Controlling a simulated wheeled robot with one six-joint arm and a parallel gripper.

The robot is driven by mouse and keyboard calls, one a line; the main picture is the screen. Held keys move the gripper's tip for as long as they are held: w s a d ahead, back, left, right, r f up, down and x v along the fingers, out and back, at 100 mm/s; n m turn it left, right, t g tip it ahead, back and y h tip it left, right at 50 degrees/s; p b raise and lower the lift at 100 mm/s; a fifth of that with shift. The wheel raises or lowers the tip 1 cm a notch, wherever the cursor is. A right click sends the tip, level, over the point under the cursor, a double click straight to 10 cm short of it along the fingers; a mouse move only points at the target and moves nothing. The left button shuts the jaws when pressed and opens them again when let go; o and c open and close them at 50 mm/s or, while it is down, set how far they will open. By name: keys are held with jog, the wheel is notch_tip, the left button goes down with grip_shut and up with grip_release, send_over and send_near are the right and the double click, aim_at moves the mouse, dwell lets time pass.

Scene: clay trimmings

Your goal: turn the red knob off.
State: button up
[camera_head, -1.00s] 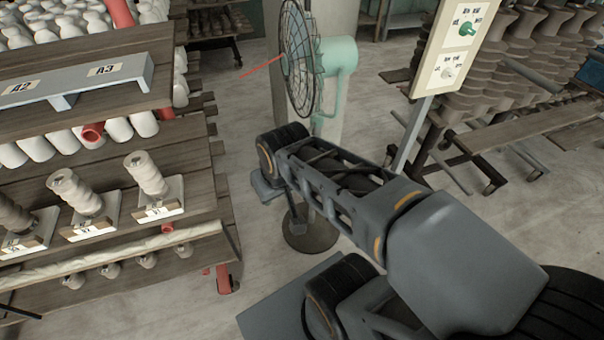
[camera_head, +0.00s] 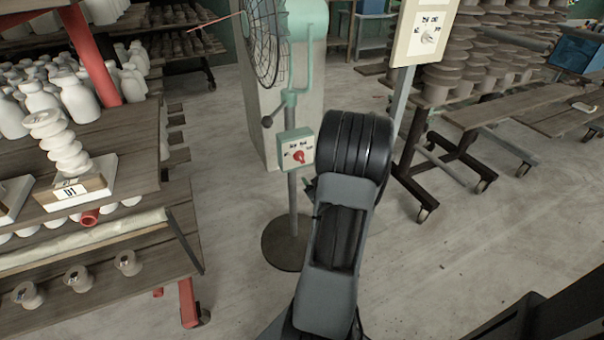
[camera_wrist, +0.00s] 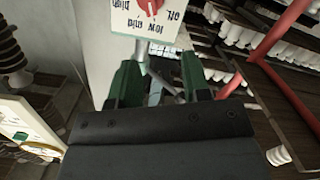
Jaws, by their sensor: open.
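The red knob (camera_head: 299,156) is on a small pale control box (camera_head: 283,160) on the fan's pole. In the head view my arm stands just right of the box and mostly hides the gripper.
The fan (camera_head: 266,40) has a wire guard and round base (camera_head: 287,246). A taller panel with a white knob (camera_head: 428,38) stands on the right. Wooden shelves with pottery (camera_head: 95,165) are on the left, racks (camera_head: 480,50) on the right.

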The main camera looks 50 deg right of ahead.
aim_at(301, 158)
jog(key=shift+t+h, duration=0.3)
jog(key=shift+t, duration=0.2)
jog(key=x, duration=0.4)
jog(key=d+f+b+x, duration=0.1)
jog(key=x, duration=0.3)
jog(key=f+b+x, duration=0.1)
jog(key=x, duration=0.3)
jog(key=shift+s+d, duration=0.2)
jog(key=shift+d, duration=0.05)
jog(key=shift+b, duration=0.3)
grip_shut()
